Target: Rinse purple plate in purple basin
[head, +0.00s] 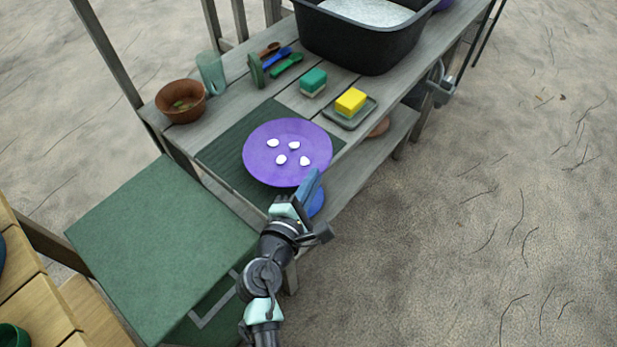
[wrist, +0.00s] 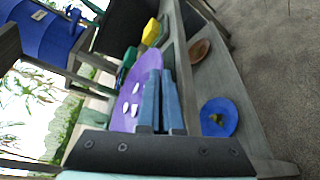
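The purple plate (head: 262,151) lies at the dark green mat (head: 230,150) on the grey bench, near its front edge, with several white bits on top. It also shows edge-on in the wrist view (wrist: 148,78). My gripper (head: 312,184) is at the plate's near right rim. In the wrist view its two blue fingers (wrist: 163,78) stand close together, overlapping the rim; I cannot tell whether the rim is between them.
A black tub (head: 372,45) with whitish contents stands at the bench's back. A yellow sponge (head: 351,101), green sponge (head: 313,82), brown bowl (head: 181,101), glass (head: 211,73) and brushes stand around the plate. A blue plate (wrist: 220,117) lies on the lower shelf. A green box (head: 160,235) stands left.

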